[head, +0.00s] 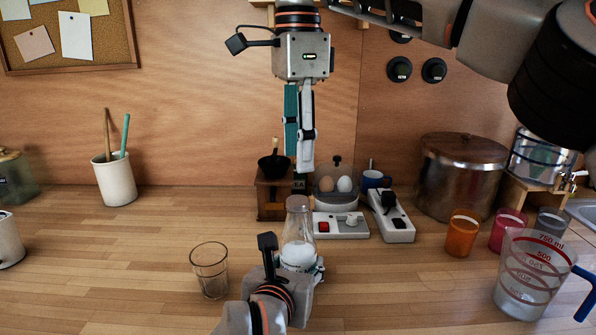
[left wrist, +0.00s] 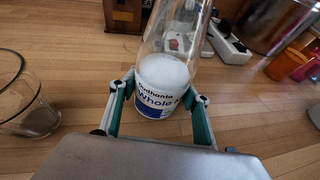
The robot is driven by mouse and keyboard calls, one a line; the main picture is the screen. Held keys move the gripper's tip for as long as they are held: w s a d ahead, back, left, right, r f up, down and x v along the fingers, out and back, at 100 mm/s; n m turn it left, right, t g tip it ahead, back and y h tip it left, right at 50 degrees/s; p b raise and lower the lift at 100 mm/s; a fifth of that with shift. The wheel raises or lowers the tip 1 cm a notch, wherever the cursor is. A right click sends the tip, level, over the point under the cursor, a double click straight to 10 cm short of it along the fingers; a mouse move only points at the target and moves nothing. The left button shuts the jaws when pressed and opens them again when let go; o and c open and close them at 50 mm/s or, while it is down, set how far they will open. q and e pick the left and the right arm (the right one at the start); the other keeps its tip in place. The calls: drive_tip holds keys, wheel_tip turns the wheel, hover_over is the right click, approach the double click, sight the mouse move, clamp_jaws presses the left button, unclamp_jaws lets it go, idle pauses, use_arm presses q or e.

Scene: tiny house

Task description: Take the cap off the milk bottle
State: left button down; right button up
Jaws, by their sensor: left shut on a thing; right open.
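The milk bottle (head: 297,246) is clear glass with white milk low inside and stands upright on the wooden counter. In the left wrist view the bottle (left wrist: 163,78) shows its "Whole" milk label. My left gripper (head: 300,272) is shut on the lower part of the bottle, with one finger on each side in the left wrist view (left wrist: 158,98). My right gripper (head: 300,178) points straight down just above the bottle's top, open and apparently empty. The bottle's top (head: 298,203) looks pale; I cannot clearly make out the cap.
An empty glass (head: 209,270) stands left of the bottle. Behind it are a power strip (head: 392,217), a switch box (head: 341,225), an egg cooker (head: 337,190) and a wooden grinder (head: 272,195). Coloured cups and a measuring jug (head: 527,275) stand right. The left counter is mostly clear.

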sight(298, 200)
drive_tip(key=m, duration=0.4)
drive_tip(key=shift+m, duration=0.4)
drive_tip(key=m, duration=2.3)
drive_tip(key=shift+m, duration=0.4)
drive_tip(key=m, duration=1.9)
drive_tip(key=shift+f+m, duration=0.35)
drive_tip(key=shift+m, duration=0.05)
drive_tip(key=shift+f, duration=3.7)
